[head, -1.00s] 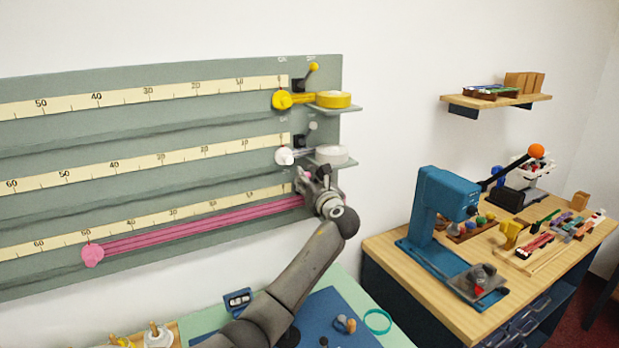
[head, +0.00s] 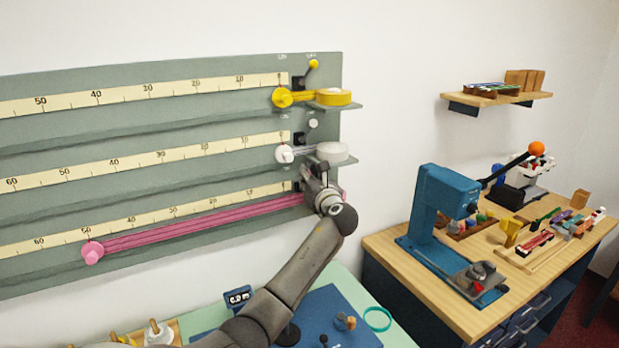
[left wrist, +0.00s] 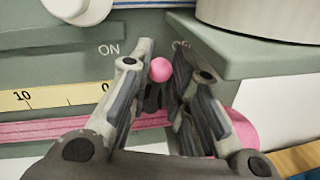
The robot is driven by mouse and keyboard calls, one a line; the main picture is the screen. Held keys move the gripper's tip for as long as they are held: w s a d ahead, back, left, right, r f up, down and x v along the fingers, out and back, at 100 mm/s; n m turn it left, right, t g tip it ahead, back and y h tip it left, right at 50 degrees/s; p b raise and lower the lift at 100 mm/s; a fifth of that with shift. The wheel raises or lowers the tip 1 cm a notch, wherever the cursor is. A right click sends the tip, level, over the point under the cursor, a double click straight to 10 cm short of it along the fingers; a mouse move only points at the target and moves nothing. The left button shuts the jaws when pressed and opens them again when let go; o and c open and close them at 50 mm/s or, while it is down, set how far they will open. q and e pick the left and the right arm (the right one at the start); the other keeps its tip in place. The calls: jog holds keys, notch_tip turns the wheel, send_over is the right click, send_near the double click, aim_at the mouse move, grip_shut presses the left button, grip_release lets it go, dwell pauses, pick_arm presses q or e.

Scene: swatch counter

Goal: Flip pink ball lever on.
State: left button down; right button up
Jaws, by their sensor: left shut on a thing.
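The pink ball lever (left wrist: 160,69) shows in the left wrist view, with a round pink knob above a dark base. My left gripper (left wrist: 163,58) has its fingers on both sides of the knob and is shut on it. An "ON" label (left wrist: 108,49) is on the panel to the left of the knob. In the head view my left gripper (head: 314,173) is at the right end of the lowest row and hides the pink lever. The pink ribbon (head: 200,223) stretches left along this row to a pink end tab (head: 93,252). My right gripper is not in view.
Yellow (head: 313,64) and white (head: 313,123) ball levers are on the rows above. A white roll (head: 331,152) sits on a ledge close above my gripper. A blue press (head: 440,205) stands on the wooden bench (head: 408,244) at right.

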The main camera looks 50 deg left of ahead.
pick_arm(q)
jog(key=n, duration=0.1)
jog(key=s+n+b, duration=0.1)
jog(key=n+b, duration=0.1)
jog(key=n, duration=0.1)
jog(key=shift+s+a+f+y, duration=0.25)
jog(key=shift+s+f+y, duration=0.05)
jog(key=shift+s+y, duration=0.1)
jog(key=shift+s+a+f+n+y+b, duration=0.15)
jog(key=shift+s+n+b, duration=0.15)
jog(key=shift+n+b, duration=0.5)
jog(key=shift+s+a+f+n+y+b, duration=0.1)
jog(key=shift+s+n+b, duration=0.35)
jog(key=shift+n, duration=0.6)
jog(key=shift+s+a+f+n+y+b, duration=0.1)
jog(key=shift+s+n+y+b, duration=0.1)
jog(key=shift+n+b, duration=0.65)
jog(key=c, duration=1.3)
grip_release()
jog(key=shift+d, duration=0.1)
jog(key=v, duration=1.2)
jog(key=shift+w, duration=0.1)
